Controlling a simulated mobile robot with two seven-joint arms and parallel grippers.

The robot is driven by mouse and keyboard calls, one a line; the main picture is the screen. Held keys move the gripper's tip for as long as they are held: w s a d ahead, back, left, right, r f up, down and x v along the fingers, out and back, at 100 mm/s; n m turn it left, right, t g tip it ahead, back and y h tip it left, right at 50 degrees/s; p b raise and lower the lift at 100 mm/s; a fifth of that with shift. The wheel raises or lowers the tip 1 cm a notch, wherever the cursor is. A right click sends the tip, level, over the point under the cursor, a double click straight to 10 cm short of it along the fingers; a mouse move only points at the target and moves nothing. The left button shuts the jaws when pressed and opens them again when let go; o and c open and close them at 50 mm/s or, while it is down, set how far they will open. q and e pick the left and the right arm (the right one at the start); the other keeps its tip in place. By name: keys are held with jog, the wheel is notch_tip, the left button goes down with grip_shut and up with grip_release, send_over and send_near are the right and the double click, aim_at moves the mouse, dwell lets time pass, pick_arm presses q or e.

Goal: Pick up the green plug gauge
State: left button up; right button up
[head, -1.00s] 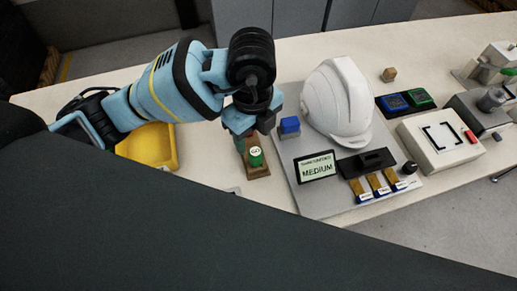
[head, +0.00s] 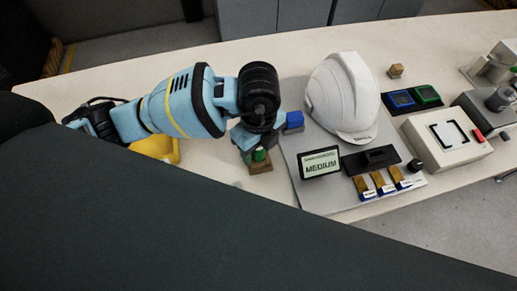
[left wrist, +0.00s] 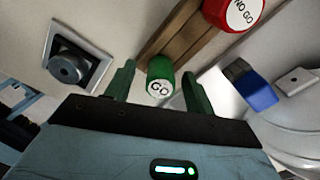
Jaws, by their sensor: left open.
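The green plug gauge, marked GO, stands in a wooden holder (head: 262,169) left of the grey board in the head view, where its green top (head: 259,155) is partly covered by my gripper. In the left wrist view the gauge (left wrist: 160,76) shows its round white GO end between the two green fingers of my left gripper (left wrist: 158,72). The fingers are open, one on each side, and I see gaps between them and the gauge. A red NO GO gauge (left wrist: 233,12) is further along the same holder in the wrist view. My right gripper is not in view.
A blue block (head: 293,121) and a white helmet shell (head: 342,95) are on the grey board (head: 317,200) just right of the gripper. A yellow bin (head: 158,147) lies behind my left arm. A grey square fixture with a round knob (left wrist: 72,65) is left in the wrist view.

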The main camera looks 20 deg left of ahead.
pick_arm(q)
jog(key=c, duration=0.7)
jog(key=shift+c, duration=1.1)
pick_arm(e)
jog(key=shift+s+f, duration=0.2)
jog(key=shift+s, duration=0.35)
pick_arm(q)
jog(key=shift+r, duration=0.2)
